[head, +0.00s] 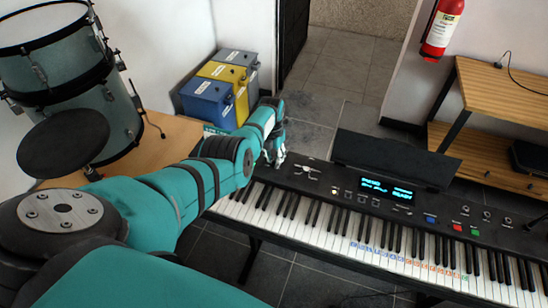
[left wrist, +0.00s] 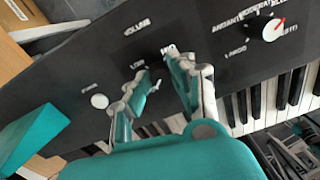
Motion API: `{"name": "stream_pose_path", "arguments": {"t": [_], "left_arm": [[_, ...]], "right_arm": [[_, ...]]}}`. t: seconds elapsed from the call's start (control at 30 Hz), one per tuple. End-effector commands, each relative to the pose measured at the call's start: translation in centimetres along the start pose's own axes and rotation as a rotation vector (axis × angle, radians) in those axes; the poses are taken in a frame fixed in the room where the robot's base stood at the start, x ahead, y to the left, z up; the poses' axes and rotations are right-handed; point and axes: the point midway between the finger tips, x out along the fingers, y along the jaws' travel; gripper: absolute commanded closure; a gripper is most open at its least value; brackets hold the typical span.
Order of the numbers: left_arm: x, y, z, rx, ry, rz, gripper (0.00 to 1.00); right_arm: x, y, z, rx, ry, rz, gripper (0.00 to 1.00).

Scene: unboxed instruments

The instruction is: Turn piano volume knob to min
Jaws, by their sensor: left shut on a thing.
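The piano (head: 330,185) is a long black keyboard with a lit blue display. My left gripper (head: 276,160) is at the left end of its control panel. In the left wrist view, my left gripper (left wrist: 157,66) has its two fingertips at the panel, just below the printed word VOLUME and beside a smaller label. The fingers are shut on the volume knob, which they mostly hide, so I cannot read its pointer. My right gripper is in neither view.
A white tempo knob (left wrist: 273,30) with a red pointer and a round white button (left wrist: 99,101) flank the gripper. A music stand (head: 395,160) rises behind the panel. Battery-like boxes (head: 208,100) and a drum (head: 75,95) stand at left.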

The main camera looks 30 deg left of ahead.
Motion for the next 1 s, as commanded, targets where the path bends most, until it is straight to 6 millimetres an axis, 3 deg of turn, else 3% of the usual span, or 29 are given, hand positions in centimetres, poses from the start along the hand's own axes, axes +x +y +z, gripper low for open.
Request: {"name": "stream_pose_path", "arguments": {"t": [0.63,0.67,0.8,1.0], "left_arm": [[-0.19,0.05,0.18,-0.052,-0.008,0.001,1.0],[-0.19,0.05,0.18,-0.052,-0.007,0.001,0.75],[-0.13,0.03,0.12,-0.051,-0.006,0.001,0.57],[-0.06,0.01,0.06,-0.051,-0.004,0.0,0.55]], "right_arm": [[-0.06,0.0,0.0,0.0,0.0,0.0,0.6],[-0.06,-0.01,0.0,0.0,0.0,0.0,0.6],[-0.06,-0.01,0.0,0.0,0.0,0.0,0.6],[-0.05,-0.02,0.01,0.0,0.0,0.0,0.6]]}}
